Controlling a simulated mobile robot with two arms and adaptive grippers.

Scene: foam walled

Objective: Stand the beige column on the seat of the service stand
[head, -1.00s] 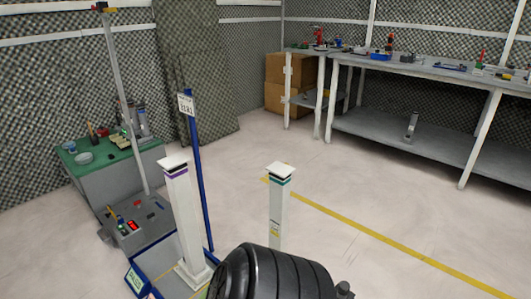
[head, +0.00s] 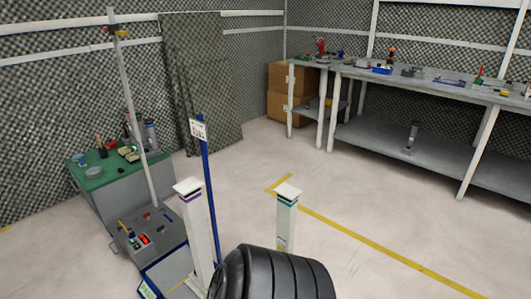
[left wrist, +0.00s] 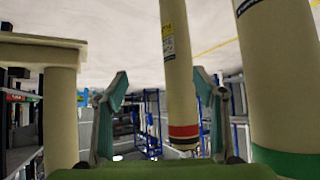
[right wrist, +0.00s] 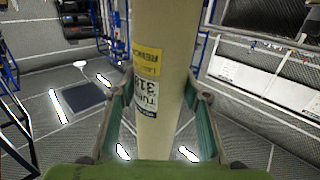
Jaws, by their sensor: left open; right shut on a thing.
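My right gripper (right wrist: 160,110) is shut on a beige column (right wrist: 158,50) with a yellow and a white label. In the left wrist view my left gripper (left wrist: 162,85) is open. A beige column with a red and black band (left wrist: 178,70) shows between its fingers in the picture, with no visible grip. In the head view a purple-banded pale column (head: 197,225) stands at the blue-edged stand (head: 165,277) with a sign post. A teal-banded pale column (head: 287,222) is to its right, its lower part hidden. Neither gripper shows in the head view; which column is held is unclear there.
A green-topped cabinet (head: 110,172) and a grey box (head: 150,235) with a tall pole are at the left. A workbench (head: 430,77) lines the back right. Open floor with a yellow line (head: 380,247) lies between. A green-banded column (left wrist: 278,80) is close right of my left gripper.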

